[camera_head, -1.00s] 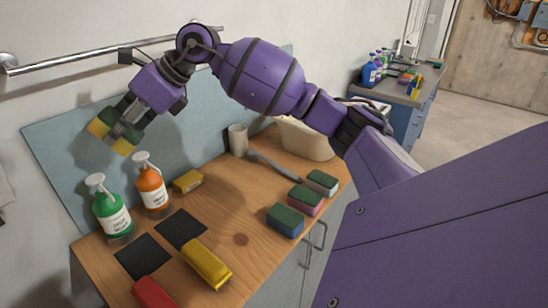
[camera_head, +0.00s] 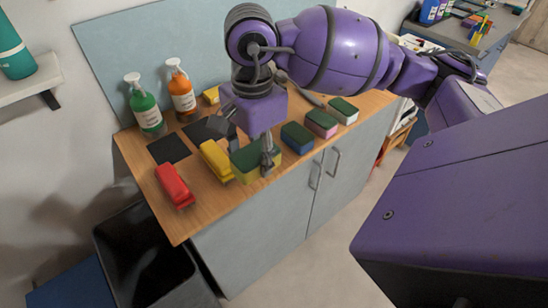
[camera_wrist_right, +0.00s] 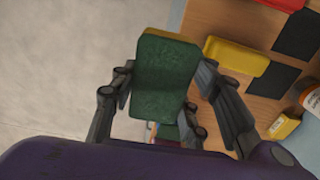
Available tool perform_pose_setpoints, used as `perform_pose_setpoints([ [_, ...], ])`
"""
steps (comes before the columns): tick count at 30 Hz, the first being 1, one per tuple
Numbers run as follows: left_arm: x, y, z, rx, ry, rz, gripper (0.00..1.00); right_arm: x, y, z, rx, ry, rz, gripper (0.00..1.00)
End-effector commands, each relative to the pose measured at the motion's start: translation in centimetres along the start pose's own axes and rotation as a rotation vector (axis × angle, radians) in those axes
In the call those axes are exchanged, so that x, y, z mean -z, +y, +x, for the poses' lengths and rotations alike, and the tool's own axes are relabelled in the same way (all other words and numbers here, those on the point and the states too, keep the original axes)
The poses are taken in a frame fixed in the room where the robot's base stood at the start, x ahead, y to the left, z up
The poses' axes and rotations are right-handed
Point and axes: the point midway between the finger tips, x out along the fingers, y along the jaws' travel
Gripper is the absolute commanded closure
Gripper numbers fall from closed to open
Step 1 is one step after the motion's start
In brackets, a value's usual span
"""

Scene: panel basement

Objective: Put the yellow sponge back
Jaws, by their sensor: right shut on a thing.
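The yellow sponge with a dark green top (camera_head: 243,163) is held in my right gripper (camera_head: 255,158), near the front edge of the wooden counter. In the right wrist view the sponge's green face (camera_wrist_right: 165,80) sits between the fingers (camera_wrist_right: 160,98), with a strip of yellow at its end. I cannot tell whether the sponge touches the counter. Blue (camera_head: 297,138), pink (camera_head: 321,124) and pale (camera_head: 344,111) green-topped sponges stand in a row to its right. My left gripper is not in view.
A dark bin (camera_head: 150,262) stands on the floor.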

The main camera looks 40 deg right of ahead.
Motion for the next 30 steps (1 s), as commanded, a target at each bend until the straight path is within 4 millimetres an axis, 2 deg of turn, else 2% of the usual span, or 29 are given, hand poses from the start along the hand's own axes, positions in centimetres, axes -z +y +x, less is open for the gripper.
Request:
perform_pose_setpoints([
  [5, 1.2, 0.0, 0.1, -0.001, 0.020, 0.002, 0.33, 1.6, -1.2, 0.8, 0.000, 0.026, 0.009, 0.78],
  [9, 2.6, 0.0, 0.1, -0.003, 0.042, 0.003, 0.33, 4.2, -3.3, 2.1, 0.000, 0.024, 0.011, 0.78],
  [13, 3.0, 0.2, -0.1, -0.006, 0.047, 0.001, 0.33, 6.8, -5.3, 3.5, 0.002, 0.024, 0.012, 0.78],
  [21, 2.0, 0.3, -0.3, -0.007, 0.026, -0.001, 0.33, 10.0, -7.8, 8.1, -0.001, 0.023, 0.007, 0.78],
  [30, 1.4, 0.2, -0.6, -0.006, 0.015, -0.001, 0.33, 11.2, -8.8, 10.1, 0.000, 0.022, 0.005, 0.78],
])
